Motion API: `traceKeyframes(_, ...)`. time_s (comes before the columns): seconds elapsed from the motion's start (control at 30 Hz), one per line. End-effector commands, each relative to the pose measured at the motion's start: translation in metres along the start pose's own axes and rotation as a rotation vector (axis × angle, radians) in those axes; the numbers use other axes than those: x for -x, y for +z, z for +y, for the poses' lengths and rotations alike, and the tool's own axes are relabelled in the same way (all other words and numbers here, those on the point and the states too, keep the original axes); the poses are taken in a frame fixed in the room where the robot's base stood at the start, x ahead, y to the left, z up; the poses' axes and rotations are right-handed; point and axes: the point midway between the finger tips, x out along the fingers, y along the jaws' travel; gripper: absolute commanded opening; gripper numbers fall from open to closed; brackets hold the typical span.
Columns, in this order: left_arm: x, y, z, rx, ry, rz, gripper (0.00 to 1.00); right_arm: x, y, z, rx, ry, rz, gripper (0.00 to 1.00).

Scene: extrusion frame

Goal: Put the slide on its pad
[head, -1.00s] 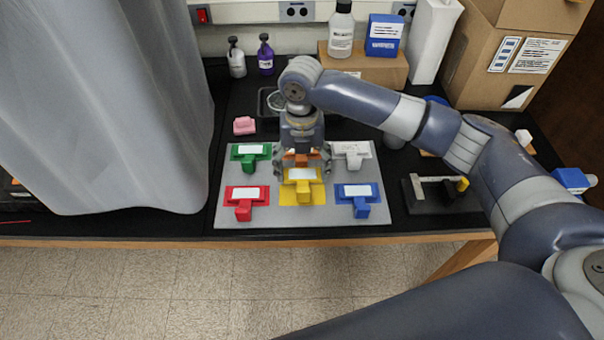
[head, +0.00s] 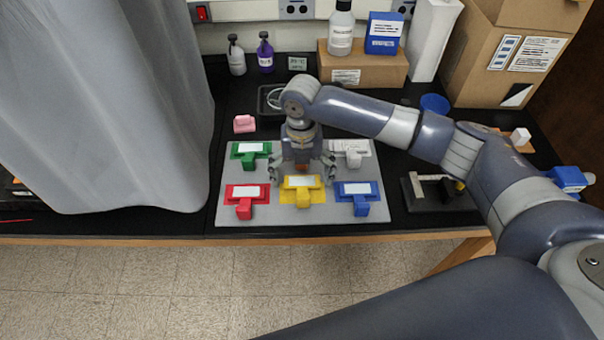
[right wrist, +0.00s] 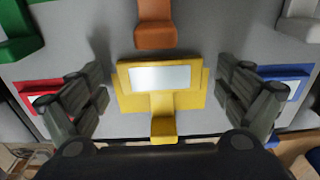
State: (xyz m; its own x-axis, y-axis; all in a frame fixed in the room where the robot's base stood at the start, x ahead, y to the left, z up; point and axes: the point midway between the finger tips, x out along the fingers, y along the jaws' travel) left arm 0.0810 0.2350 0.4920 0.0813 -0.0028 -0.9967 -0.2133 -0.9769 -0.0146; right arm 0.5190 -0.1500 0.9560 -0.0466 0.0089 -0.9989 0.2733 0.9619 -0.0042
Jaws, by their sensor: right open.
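The yellow slide (head: 303,197) is a T-shaped block with a white label. It lies on the yellow pad (right wrist: 127,102) in the middle of the board's front row, and it also shows in the right wrist view (right wrist: 163,126). My right gripper (head: 303,171) is open just behind and above it in the head view. In the right wrist view its two fingers (right wrist: 162,82) stand apart on either side of the yellow slide, with clear gaps. My left gripper is not in view.
The grey board (head: 230,215) also bears green (head: 249,161), white (head: 353,160), red (head: 244,209) and blue (head: 361,207) blocks. An orange block (right wrist: 155,25) lies behind the yellow one.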

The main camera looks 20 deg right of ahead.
Motion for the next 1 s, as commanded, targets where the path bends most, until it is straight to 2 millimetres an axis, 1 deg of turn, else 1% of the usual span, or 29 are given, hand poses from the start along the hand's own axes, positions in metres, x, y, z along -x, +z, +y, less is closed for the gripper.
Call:
traceKeyframes(0.13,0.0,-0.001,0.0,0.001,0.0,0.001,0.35,0.002,0.0,0.0,0.0,0.0,-0.001,0.95)
traceKeyframes(0.27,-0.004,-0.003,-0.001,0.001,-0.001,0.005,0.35,0.011,0.001,0.001,0.0,0.001,-0.003,0.95)
traceKeyframes(0.37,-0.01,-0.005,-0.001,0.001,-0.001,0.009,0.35,0.027,0.001,0.001,0.001,0.003,-0.004,0.95)
traceKeyframes(0.6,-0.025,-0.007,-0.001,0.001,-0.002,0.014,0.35,0.08,0.001,0.001,0.001,0.003,-0.005,0.95)
traceKeyframes(0.7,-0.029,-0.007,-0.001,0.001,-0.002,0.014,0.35,0.098,0.001,0.001,0.001,0.002,-0.003,0.95)
traceKeyframes(0.83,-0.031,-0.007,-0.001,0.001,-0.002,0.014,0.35,0.114,0.001,0.001,0.0,0.001,-0.001,0.95)
traceKeyframes(1.0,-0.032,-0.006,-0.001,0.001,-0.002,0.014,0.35,0.122,0.0,0.0,0.0,0.0,0.001,0.95)
